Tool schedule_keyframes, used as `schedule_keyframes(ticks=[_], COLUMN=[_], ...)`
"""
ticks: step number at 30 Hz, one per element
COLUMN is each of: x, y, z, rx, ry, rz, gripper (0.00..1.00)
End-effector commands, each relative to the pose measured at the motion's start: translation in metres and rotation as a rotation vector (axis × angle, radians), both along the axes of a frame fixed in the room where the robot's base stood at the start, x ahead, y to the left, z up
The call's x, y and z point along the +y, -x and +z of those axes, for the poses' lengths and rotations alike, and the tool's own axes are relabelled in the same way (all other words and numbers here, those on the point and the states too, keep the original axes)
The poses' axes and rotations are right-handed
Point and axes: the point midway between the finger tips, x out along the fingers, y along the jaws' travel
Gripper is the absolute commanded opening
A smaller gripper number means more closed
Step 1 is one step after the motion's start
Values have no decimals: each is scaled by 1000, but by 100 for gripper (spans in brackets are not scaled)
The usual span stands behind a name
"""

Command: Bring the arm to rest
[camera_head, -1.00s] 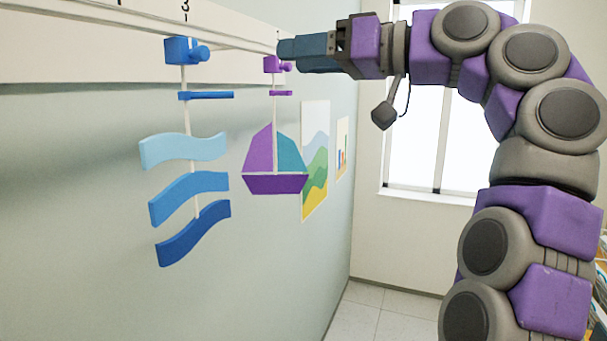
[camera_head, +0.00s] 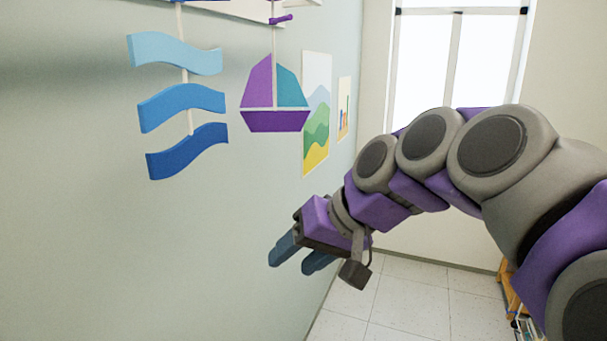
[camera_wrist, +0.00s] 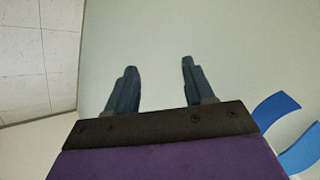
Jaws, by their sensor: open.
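My gripper (camera_head: 296,258) is low in the head view, below the hanging sailboat and pointing down and left towards the wall. Its two blue-grey fingers are apart with nothing between them. In the wrist view my gripper (camera_wrist: 158,80) also shows open and empty, with pale wall beyond the fingers. My purple and grey arm reaches in from the right of the head view and slopes down to the gripper.
A sailboat (camera_head: 275,120) and blue wave pieces (camera_head: 182,105) hang at the wall (camera_head: 200,250) on the left. Pictures (camera_head: 316,115) are on the wall. A window (camera_head: 455,60) is at the back. The tiled floor (camera_head: 400,300) under the arm looks clear. An orange stand (camera_head: 508,285) is at the lower right.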

Motion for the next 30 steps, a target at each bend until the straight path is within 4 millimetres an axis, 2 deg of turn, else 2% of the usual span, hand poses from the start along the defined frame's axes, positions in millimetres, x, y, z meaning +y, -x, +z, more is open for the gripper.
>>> schedule_keyframes(ticks=[1,6,8,12,16,21,24,30], x=[-6,-34,-46,-78,-107,-136,-144,-148], y=[15,64,84,134,183,230,246,252], z=[-32,-122,-152,-221,-276,-320,-333,-336], rx=[39,169,209,312,403,478,504,513], ry=[42,192,246,374,480,579,608,622], rz=[-13,-63,-81,-118,-147,-170,-176,-179], gripper=[53,53,53,53,53,53,53,53])
